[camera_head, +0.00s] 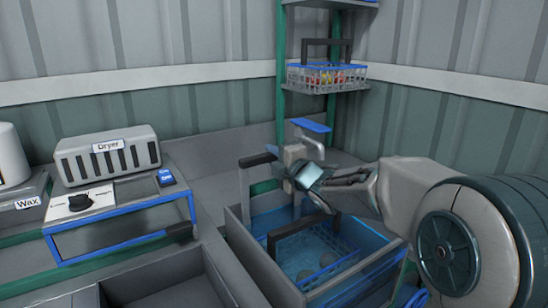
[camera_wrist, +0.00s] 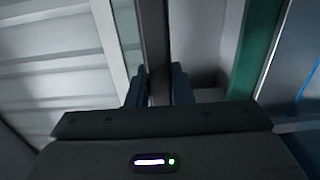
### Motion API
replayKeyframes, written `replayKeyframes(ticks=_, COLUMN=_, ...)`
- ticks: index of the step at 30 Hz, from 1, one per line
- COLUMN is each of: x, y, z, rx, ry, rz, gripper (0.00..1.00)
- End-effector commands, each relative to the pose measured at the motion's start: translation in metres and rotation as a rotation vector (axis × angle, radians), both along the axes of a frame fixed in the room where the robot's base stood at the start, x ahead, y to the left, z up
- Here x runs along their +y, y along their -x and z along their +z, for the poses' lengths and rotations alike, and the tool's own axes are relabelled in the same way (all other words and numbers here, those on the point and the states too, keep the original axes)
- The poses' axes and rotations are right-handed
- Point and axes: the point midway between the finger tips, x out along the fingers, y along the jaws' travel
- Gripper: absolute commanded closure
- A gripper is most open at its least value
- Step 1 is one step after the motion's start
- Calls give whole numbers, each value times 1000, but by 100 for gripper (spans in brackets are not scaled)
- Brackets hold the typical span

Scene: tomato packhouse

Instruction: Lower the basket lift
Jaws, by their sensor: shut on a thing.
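The basket lift stands at the back of a grey tank (camera_head: 262,272), with a grey upright (camera_head: 296,203) and a blue plate (camera_head: 311,125) at its top. A wire basket (camera_head: 345,270) with a black handle (camera_head: 292,238) sits low in the tank's blue water, with roundish things in it. My gripper (camera_head: 297,172) is at the upright, above the water. In the wrist view its fingers (camera_wrist: 159,88) are shut on a dark grey bar (camera_wrist: 156,45), apparently part of the lift. The exact contact is partly hidden in the head view.
The dryer (camera_head: 108,157) and a blue-edged bench (camera_head: 122,226) stand left. An empty grey bin (camera_head: 160,285) lies in front.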

Motion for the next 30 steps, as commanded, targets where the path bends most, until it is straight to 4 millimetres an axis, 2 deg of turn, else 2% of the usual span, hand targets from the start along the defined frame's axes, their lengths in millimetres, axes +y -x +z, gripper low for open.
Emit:
replayKeyframes(ticks=1, x=-1, y=0, z=-22, rx=5, ry=5, rz=-2, gripper=100)
replayKeyframes(ticks=6, x=-1, y=0, z=-46, rx=6, ry=4, rz=-1, gripper=100)
replayKeyframes(ticks=12, x=-1, y=0, z=-64, rx=6, ry=3, rz=-2, gripper=100)
replayKeyframes(ticks=30, x=-1, y=0, z=-76, rx=11, ry=6, rz=-3, gripper=100)
